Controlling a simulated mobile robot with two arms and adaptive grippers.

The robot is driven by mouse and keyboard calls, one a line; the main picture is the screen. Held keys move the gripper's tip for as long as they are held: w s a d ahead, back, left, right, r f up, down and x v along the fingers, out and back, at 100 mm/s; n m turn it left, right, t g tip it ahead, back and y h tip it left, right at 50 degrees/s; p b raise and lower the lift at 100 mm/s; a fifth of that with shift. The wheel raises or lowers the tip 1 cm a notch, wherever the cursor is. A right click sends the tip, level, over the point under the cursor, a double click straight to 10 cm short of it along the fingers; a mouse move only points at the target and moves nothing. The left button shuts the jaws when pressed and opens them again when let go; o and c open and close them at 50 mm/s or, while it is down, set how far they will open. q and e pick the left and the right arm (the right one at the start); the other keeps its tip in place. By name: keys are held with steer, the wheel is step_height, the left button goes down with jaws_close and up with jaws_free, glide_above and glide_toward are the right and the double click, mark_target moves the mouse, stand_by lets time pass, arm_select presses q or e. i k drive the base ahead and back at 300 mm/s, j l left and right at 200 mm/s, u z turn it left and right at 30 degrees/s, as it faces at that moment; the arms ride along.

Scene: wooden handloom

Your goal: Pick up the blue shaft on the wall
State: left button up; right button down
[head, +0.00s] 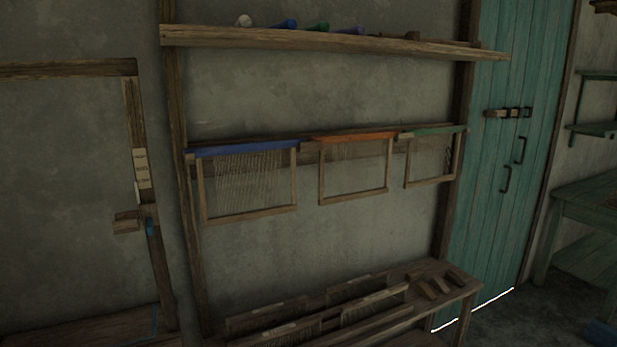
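The blue shaft (245,148) hangs on the wall at the left end of a row of three shafts. It is a rectangular wooden frame with a blue top bar and a row of thin vertical threads or wires inside. It hangs from a horizontal wooden rail, close to the left upright post. An orange-topped shaft (356,137) hangs to its right, and a green-topped shaft (434,131) hangs further right. Neither of my grippers shows in the head view.
A shelf (330,41) above holds several small coloured items. A low bench (465,290) below carries wooden frames and blocks. A wooden frame structure (134,110) stands at the left. A teal door (505,80) is at the right. The wall before the shafts is unobstructed.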

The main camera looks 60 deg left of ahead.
mark_target(256, 147)
steer(key=i+j+u, duration=0.1)
steer(key=i+u, duration=0.8)
steer(key=i+l+u, duration=0.25)
steer(key=i+u, duration=0.25)
steer(key=k, duration=0.1)
